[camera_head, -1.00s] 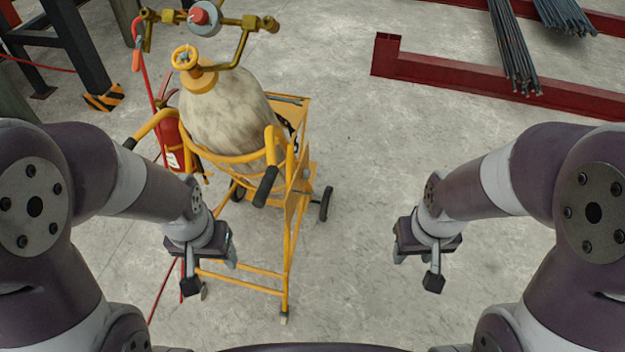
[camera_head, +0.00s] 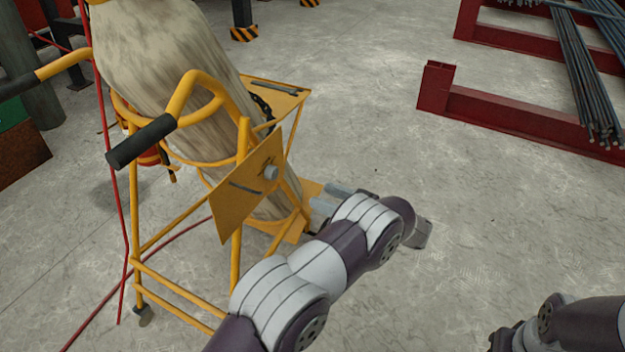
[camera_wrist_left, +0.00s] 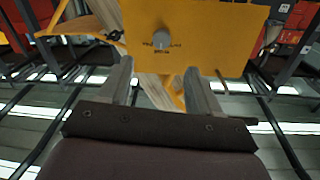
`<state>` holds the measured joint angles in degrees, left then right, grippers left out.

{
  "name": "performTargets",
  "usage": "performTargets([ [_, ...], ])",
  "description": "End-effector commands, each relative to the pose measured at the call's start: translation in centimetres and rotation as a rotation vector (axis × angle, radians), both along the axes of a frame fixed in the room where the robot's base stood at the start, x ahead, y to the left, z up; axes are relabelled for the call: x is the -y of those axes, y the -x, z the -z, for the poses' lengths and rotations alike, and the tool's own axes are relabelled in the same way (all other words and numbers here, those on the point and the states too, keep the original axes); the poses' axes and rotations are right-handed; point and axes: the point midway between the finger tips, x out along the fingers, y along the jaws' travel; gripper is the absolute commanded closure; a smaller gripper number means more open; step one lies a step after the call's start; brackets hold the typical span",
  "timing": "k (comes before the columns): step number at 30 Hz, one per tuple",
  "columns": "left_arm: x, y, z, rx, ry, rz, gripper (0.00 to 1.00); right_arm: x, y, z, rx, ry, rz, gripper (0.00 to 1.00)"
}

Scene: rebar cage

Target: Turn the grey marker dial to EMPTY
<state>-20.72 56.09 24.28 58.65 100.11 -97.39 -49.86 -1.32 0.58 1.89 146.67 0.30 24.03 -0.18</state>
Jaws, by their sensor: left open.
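The grey marker dial (camera_wrist_left: 161,41) is a small round knob on a yellow plate (camera_wrist_left: 215,30) in the left wrist view. Small dark lettering sits left, right and below it, too small to read surely. I cannot tell which word the dial points to. In the head view the dial (camera_head: 271,172) is on the tilted yellow plate (camera_head: 235,200) at the cart's side. My left gripper (camera_wrist_left: 158,84) is open and empty, its fingers pointing at the plate, short of the dial; it also shows in the head view (camera_head: 328,199). My right gripper (camera_head: 505,341) is partly cut off at the lower right edge.
The yellow cart (camera_head: 190,293) holds a large pale gas cylinder (camera_head: 165,60) and has a black-gripped handle (camera_head: 142,142). A red hose (camera_head: 113,190) runs down its left side. Red steel beams (camera_head: 520,118) with rebar lie at the right. The floor between is clear.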

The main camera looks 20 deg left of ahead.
Motion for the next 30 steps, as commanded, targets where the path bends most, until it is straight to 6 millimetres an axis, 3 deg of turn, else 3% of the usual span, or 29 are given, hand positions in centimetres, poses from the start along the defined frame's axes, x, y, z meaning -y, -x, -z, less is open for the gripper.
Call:
performTargets([
  [5, -2.3, 0.0, -0.3, -0.029, -0.022, -0.015, 0.36, 0.0, 0.0, 0.6, -0.001, 0.000, 0.000, 0.56],
  [12, -8.5, -0.9, -0.2, -0.028, -0.021, -0.013, 0.36, 0.0, 0.0, 1.8, -0.001, 0.000, 0.000, 0.56],
  [18, -11.8, -1.4, -0.3, -0.025, -0.021, -0.009, 0.36, 0.0, 0.0, 2.5, -0.001, 0.000, 0.000, 0.56],
  [29, -12.6, -1.6, -0.5, -0.026, -0.021, -0.006, 0.36, 0.0, 0.0, 2.5, -0.001, 0.000, 0.000, 0.56],
  [30, -12.6, -1.6, -0.5, -0.026, -0.021, -0.007, 0.49, 0.0, 0.0, 2.5, -0.001, 0.000, 0.000, 0.56],
])
